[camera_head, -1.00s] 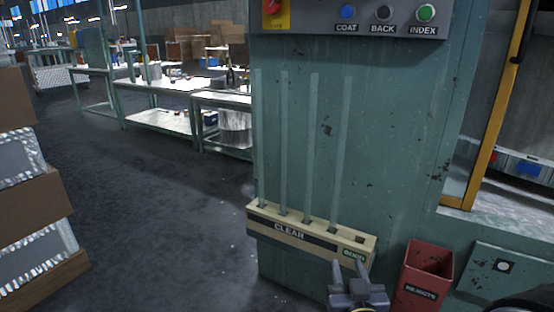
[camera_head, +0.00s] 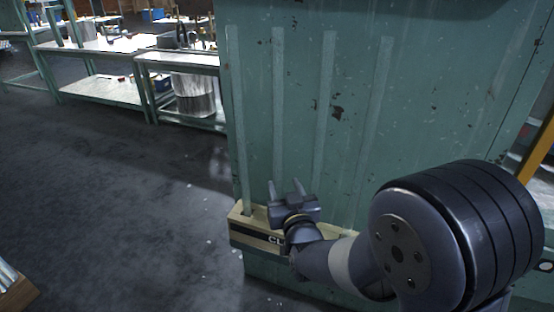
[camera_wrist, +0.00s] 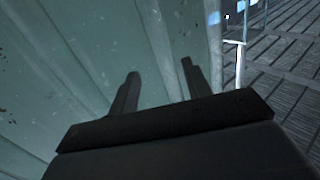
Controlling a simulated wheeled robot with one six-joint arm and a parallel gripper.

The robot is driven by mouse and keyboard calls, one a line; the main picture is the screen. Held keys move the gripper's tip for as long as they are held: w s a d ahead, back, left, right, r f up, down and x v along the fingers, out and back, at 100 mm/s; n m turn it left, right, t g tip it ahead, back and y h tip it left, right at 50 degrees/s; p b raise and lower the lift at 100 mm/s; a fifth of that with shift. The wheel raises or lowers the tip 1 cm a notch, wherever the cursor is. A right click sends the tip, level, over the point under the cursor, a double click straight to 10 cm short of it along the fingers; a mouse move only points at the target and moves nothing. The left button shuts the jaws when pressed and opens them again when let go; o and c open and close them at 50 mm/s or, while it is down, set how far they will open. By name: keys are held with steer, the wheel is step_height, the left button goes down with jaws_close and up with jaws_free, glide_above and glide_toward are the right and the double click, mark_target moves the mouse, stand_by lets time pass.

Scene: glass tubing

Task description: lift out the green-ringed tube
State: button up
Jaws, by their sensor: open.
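Several clear upright tubes stand side by side against the green panel: a leftmost one (camera_head: 239,120), a second (camera_head: 279,110), a third (camera_head: 325,110) and a fourth (camera_head: 376,110). I cannot make out a green ring on any of them. Their feet stand in a cream rack (camera_head: 243,224) with a dark label, which my arm mostly hides. My gripper (camera_head: 285,187) is open just above the rack, in front of the second tube's lower part.
The green panel (camera_head: 345,60) is close behind the tubes. A metal-topped bench (camera_head: 185,60) stands beyond it at the back left. Open dark floor (camera_head: 110,200) lies to the left of the rack.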

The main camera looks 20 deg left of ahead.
mark_target(279, 182)
steer(key=w+a, duration=0.1)
steer(key=w+a+b, duration=0.1)
steer(key=shift+w+a+f, duration=0.2)
steer(key=shift+w+f, duration=0.2)
steer(key=shift+w+a+r, duration=0.1)
steer(key=shift+w+a, duration=0.25)
steer(key=shift+w, duration=0.25)
jaws_close()
